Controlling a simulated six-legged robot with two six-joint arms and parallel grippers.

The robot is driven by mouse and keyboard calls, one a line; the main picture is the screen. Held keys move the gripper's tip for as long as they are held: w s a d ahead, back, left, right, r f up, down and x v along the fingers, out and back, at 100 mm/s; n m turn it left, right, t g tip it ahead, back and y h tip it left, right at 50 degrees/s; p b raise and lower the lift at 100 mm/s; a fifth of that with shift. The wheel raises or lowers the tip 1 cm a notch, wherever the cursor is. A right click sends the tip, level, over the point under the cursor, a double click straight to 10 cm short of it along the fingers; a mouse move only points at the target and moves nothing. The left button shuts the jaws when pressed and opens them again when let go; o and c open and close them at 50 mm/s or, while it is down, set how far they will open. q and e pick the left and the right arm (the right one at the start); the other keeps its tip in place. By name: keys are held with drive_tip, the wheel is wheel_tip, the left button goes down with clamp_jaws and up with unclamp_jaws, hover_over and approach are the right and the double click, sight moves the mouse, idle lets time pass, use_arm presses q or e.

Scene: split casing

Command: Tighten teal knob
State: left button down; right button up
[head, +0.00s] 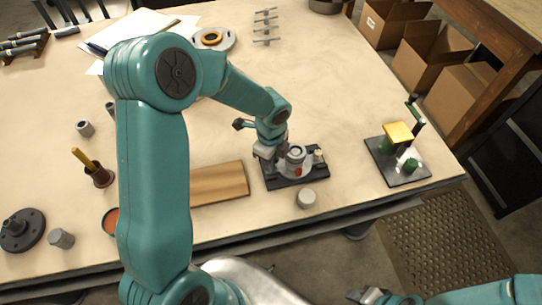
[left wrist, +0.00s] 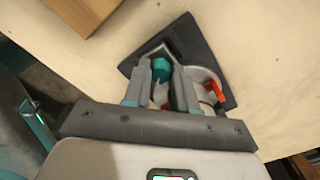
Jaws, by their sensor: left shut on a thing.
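The teal knob (left wrist: 161,68) shows in the left wrist view between the two grey fingers of my left gripper (left wrist: 161,78), which is shut on it. The knob is on the split casing (head: 295,163), a grey round body with a red part, on a dark base plate (head: 313,177). In the head view my left gripper (head: 266,152) is at the left side of the casing, and the knob is hidden there. My right gripper (head: 368,296) is partly in view at the bottom edge, away from the table; its jaws are unclear.
A wooden board (head: 220,184) lies left of the casing, and a grey cylinder (head: 306,198) stands in front of it. A dark plate (head: 410,178) with a yellow block and green parts is at the right. The table between them is clear.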

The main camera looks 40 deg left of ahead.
use_arm(q)
drive_tip(key=m+p, duration=0.2)
drive_tip(key=m, duration=0.2)
drive_tip(key=shift+r+m, duration=0.1)
drive_tip(key=shift+m, duration=0.2)
idle(0.3)
drive_tip(key=c, duration=1.2)
unclamp_jaws()
wheel_tip(320, 180, up, 16)
drive_tip(key=shift+r, duration=0.1)
drive_tip(key=shift+s, duration=0.1)
